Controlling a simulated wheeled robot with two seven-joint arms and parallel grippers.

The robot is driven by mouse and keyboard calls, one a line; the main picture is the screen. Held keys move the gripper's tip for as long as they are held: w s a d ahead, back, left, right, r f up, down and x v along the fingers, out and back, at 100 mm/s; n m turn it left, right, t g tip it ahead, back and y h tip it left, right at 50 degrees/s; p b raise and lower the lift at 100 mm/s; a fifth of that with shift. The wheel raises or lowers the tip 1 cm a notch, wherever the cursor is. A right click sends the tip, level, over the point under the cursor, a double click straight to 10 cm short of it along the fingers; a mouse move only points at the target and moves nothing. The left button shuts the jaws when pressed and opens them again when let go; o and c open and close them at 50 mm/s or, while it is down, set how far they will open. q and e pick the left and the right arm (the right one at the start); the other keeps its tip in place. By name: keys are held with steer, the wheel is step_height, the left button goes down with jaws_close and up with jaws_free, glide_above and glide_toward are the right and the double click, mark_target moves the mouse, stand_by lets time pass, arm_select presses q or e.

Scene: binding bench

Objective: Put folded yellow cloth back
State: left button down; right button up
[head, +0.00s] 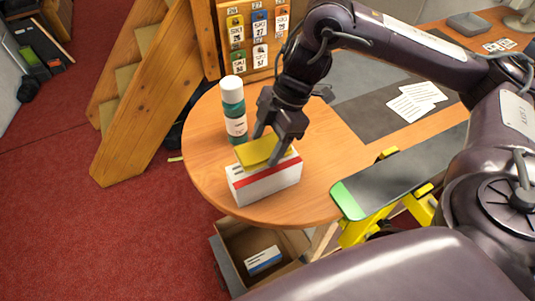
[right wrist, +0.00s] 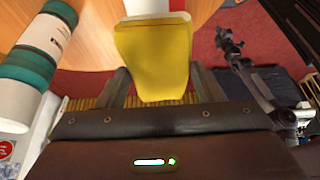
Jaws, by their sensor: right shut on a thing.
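The folded yellow cloth (head: 254,152) is at the top of a white box with a red stripe (head: 262,185) on the round wooden table (head: 205,165). I cannot tell whether it rests on the box or is just above it. My right gripper (head: 266,150) is shut on the cloth, with a finger on either side. In the right wrist view the cloth (right wrist: 155,60) shows between the fingers (right wrist: 158,88) and hides most of the box. My left gripper is in neither view.
A green and white bottle (head: 234,108) stands close behind the box; it also shows in the right wrist view (right wrist: 38,55). An open carton (head: 232,245) with a small box (head: 263,260) is below the table edge. A grey mat with papers (head: 416,102) lies at right.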

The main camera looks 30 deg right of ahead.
mark_target(271, 144)
step_height(271, 144, down, 3)
steer(key=shift+f+b, duration=0.15)
steer(key=shift+b, duration=0.5)
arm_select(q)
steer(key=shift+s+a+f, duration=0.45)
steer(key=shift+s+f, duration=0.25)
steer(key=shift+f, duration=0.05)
arm_select(e)
steer(key=shift+f, duration=0.1)
steer(key=shift+f, duration=0.15)
steer(key=o, duration=0.9)
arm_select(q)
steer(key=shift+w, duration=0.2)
arm_select(e)
steer(key=shift+o, duration=0.2)
steer(key=shift+r, duration=0.3)
arm_select(q)
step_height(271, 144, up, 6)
steer(key=p, duration=0.6)
arm_select(e)
steer(key=v, duration=1.1)
steer(key=shift+d+r, duration=0.2)
steer(key=shift+r, duration=0.15)
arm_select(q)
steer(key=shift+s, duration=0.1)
